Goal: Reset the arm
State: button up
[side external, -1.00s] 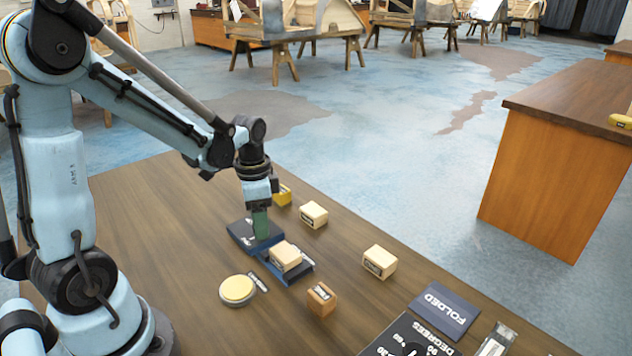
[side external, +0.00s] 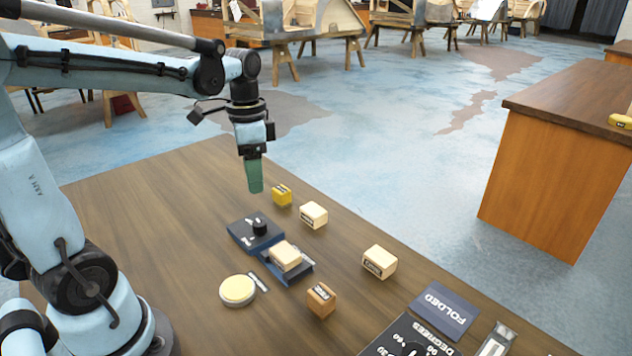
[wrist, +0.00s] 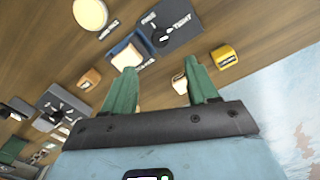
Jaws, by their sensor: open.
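My gripper (side external: 254,178) hangs above the table, pointing down, with its green fingers empty. The wrist view shows the two fingers (wrist: 162,90) spread apart with nothing between them. Below it on the table is a dark blue device with a black knob (side external: 259,226); in the wrist view its top (wrist: 168,28) carries white lettering, including "FREE" and "TIGHT". A light wooden block (side external: 286,256) sits on the device's blue front part. My gripper is clear of the device and the block.
Around the device are a yellow block (side external: 282,194), two pale blocks (side external: 313,214) (side external: 379,261), an orange-brown block (side external: 321,299) and a round cream disc (side external: 237,290). A dark "FOLDED" card (side external: 443,309) and a "DEGREES" dial plate (side external: 410,338) lie at the front right. The table's left part is clear.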

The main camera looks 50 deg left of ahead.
jog(key=s+d+f+n+t, duration=0.1)
jog(key=d+n+t, duration=0.4)
jog(key=d, duration=0.5)
jog(key=shift+s+f+t, duration=0.2)
jog(key=shift+s+t, duration=0.55)
jog(key=shift+t, duration=0.35)
